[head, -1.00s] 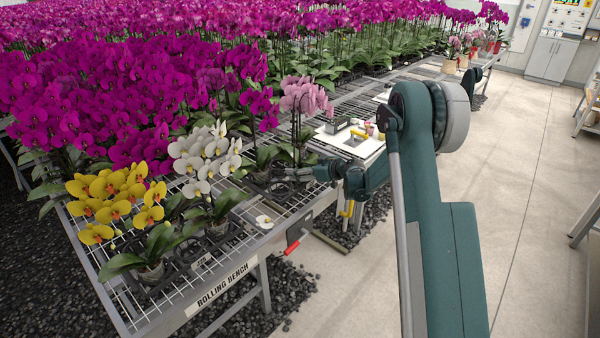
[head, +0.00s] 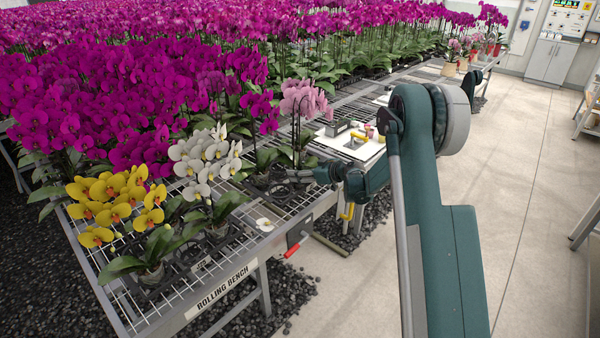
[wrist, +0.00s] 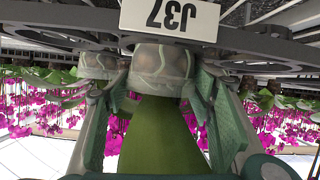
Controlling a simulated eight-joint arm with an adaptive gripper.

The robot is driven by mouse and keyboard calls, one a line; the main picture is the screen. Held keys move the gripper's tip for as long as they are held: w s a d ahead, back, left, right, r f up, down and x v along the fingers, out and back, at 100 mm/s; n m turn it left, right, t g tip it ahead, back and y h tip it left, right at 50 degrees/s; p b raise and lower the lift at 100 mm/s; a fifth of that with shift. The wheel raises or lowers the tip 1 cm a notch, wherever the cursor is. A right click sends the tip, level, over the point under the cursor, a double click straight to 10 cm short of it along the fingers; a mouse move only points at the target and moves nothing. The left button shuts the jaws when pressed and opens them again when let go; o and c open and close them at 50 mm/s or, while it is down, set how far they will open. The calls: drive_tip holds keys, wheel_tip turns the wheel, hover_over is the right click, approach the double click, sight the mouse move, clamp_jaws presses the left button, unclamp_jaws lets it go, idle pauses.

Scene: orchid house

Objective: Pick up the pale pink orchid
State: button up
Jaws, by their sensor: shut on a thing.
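The pale pink orchid (head: 303,98) stands upright at the bench edge in the head view, behind the white orchid. My gripper (head: 284,179) reaches in from the right, low at its pot; the fingers are small and partly lost among dark holders there. In the wrist view, which looks upside down, my gripper (wrist: 157,96) has its fingers on either side of a clear pot (wrist: 160,66) with pale roots, shut on it. A broad green leaf (wrist: 158,140) crosses between the fingers.
A white orchid (head: 208,155) and a yellow orchid (head: 115,205) stand nearer on the wire rolling bench (head: 225,284). Dense magenta orchids (head: 95,90) fill the back left. A J37 label (wrist: 170,20) is close to the pot. A white tray (head: 352,146) lies behind my forearm.

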drive_tip(key=shift+r+p, duration=1.2)
drive_tip(key=shift+r, duration=3.7)
